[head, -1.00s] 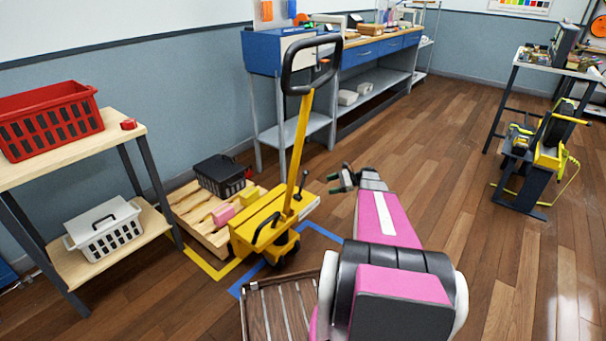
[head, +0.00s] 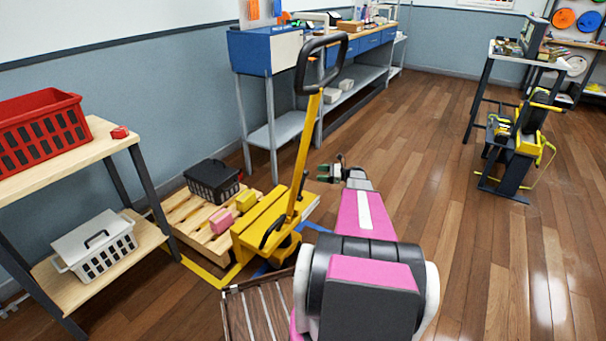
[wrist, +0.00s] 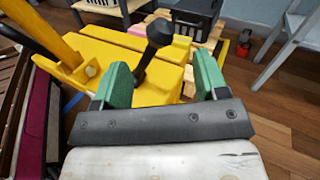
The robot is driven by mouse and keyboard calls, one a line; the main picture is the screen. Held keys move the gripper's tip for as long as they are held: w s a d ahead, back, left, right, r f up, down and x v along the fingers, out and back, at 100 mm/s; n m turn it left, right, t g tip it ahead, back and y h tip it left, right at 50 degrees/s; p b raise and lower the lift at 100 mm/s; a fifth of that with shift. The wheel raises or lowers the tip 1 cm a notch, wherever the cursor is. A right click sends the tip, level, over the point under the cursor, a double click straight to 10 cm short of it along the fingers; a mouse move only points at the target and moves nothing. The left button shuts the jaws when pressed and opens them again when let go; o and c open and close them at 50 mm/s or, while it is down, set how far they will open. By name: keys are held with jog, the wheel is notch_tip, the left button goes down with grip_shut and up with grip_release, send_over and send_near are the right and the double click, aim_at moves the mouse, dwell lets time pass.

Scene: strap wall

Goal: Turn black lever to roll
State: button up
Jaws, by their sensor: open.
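The yellow pallet jack (head: 268,222) stands on the floor with its pole and black loop handle (head: 299,70) tilted up. The black lever (wrist: 146,60), a rod with a thick round knob, rises from its yellow body in the wrist view, leaning slightly right. It shows only as a thin dark rod beside the pole in the head view (head: 303,181). My gripper (wrist: 161,75) is open, with green fingers. In the wrist view the lever appears between the fingertips, nearer the left one; I cannot tell its depth. Neither finger visibly grips it. No "roll" marking is readable.
A wooden pallet (head: 190,225) with a black crate (head: 213,180) lies left of the jack. A wooden shelf (head: 115,140) with red and white baskets stands at left. A workbench (head: 262,75) is behind.

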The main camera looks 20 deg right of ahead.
aim_at(305, 172)
jog(key=x, duration=0.8)
jog(key=shift+a, duration=0.15)
jog(key=shift+c, duration=0.4)
